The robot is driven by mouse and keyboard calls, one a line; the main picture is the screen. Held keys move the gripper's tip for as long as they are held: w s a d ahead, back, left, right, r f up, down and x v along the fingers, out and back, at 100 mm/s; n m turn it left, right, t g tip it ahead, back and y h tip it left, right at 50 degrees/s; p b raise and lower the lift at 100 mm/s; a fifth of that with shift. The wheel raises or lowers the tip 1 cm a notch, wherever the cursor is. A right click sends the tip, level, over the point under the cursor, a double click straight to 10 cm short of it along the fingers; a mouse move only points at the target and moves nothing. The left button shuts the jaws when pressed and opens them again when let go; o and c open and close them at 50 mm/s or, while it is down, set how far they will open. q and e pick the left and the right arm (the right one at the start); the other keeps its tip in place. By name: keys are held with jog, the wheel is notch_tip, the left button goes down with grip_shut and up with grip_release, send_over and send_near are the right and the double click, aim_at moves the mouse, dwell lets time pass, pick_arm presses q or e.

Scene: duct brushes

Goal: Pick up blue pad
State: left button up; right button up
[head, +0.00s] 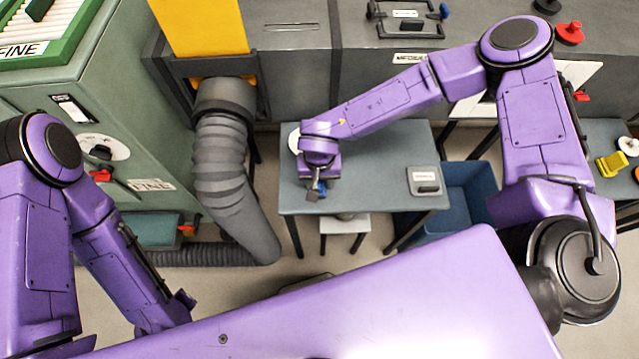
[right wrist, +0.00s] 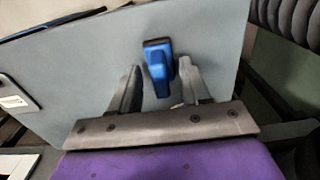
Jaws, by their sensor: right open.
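The blue pad (right wrist: 158,62) is a small blue block with a darker top end, seen over the grey table top in the right wrist view. My right gripper, which also shows in the right wrist view (right wrist: 160,72), is open. Its two fingers stand on either side of the pad's lower part, with visible gaps. I cannot tell how far above the table the fingertips are. My left arm is at the left, and its gripper is not in view.
A ribbed grey duct (head: 222,165) hangs at left.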

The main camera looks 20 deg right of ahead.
grip_shut()
jog(key=shift+w+r, duration=0.1)
jog(key=shift+r, duration=0.4)
jog(key=s+d+r+p, duration=0.2)
jog(key=s+r+p, duration=0.7)
jog(key=s+r, duration=0.3)
jog(key=shift+s+d+p, duration=0.25)
jog(key=shift+s+p, duration=0.05)
jog(key=shift+s, duration=0.65)
